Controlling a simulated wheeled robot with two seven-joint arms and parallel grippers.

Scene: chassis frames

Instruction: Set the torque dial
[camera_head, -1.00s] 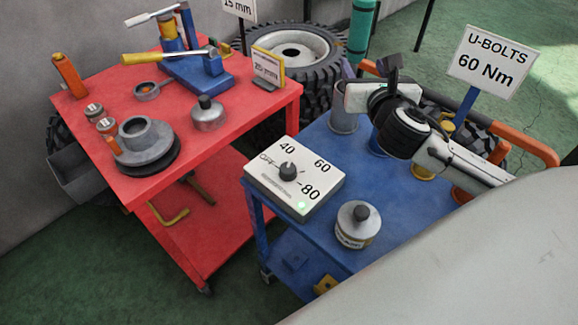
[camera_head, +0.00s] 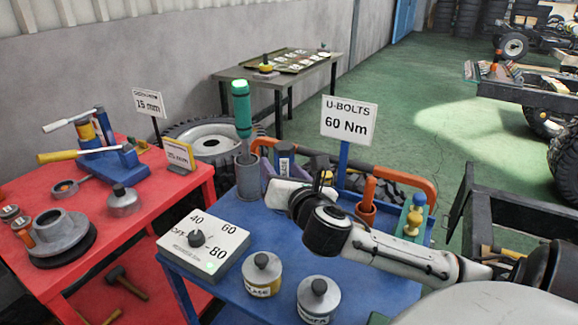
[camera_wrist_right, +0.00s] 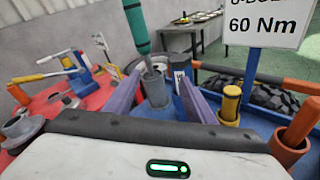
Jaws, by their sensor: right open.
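The torque dial is a dark knob (camera_head: 196,239) on a white box (camera_head: 222,252) at the front left of the blue table. Its face reads OFF, 40, 60 and 80, and a small green light glows near its front corner. I cannot tell which mark the knob points to. A sign (camera_head: 348,119) reads "U-BOLTS 60 Nm". My right gripper (camera_head: 266,165) is above the back of the blue table, behind the dial box and apart from it. In the right wrist view its purple fingers (camera_wrist_right: 157,82) are spread, with nothing visibly gripped. My left gripper is out of view.
A grey cup (camera_head: 248,178) with a green-handled tool (camera_head: 242,108) stands just beyond my right fingers. Two lidded tins (camera_head: 262,283) (camera_head: 318,305) stand right of the dial box. An orange tube (camera_head: 367,200) and a yellow-topped item stand at the back right. A red table (camera_head: 150,200) is at left.

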